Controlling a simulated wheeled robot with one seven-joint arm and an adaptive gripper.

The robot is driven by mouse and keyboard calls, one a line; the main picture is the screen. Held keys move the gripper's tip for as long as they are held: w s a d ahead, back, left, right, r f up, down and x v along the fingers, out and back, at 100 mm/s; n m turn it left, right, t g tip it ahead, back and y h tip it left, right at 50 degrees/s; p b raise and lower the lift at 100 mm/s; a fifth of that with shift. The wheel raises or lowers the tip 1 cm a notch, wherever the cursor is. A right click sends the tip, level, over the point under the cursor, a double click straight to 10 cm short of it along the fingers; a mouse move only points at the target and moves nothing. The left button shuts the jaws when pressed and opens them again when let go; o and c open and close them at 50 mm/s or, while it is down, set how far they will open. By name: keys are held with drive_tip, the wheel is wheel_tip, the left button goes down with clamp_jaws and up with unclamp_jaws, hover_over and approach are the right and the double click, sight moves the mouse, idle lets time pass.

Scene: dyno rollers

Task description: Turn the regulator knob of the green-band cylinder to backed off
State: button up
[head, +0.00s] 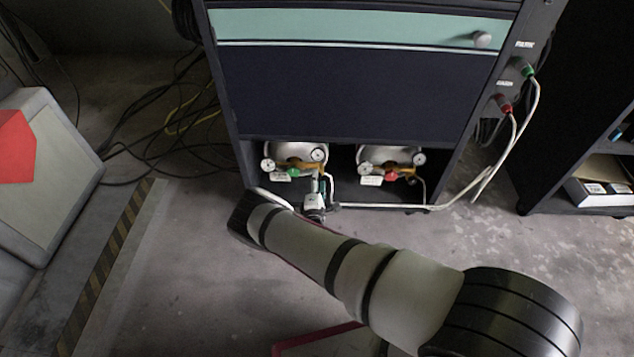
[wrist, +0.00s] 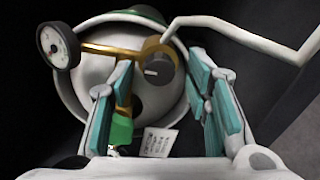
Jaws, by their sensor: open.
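The green-band cylinder (head: 290,149) lies on the left of the cabinet's bottom bay, with a green valve handle. In the wrist view, the pale cylinder (wrist: 92,79) shows a green edge at the top. Its brass regulator carries a dark round regulator knob (wrist: 157,73) with a short white mark. A gauge (wrist: 58,46) sits left of it, and the green handle (wrist: 122,129) below left. My gripper (wrist: 161,64) is open, its teal-padded fingers left and right of the knob. Contact cannot be told. In the head view my gripper (head: 319,183) is in front of this cylinder.
A second cylinder (head: 389,155) with a red handle lies to the right in the same bay. A white hose (wrist: 240,32) crosses the wrist view's upper right. A white tag (wrist: 158,142) hangs below the knob. Cables run along the floor at left.

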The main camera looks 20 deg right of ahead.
drive_tip(key=v, duration=1.2)
idle(0.3)
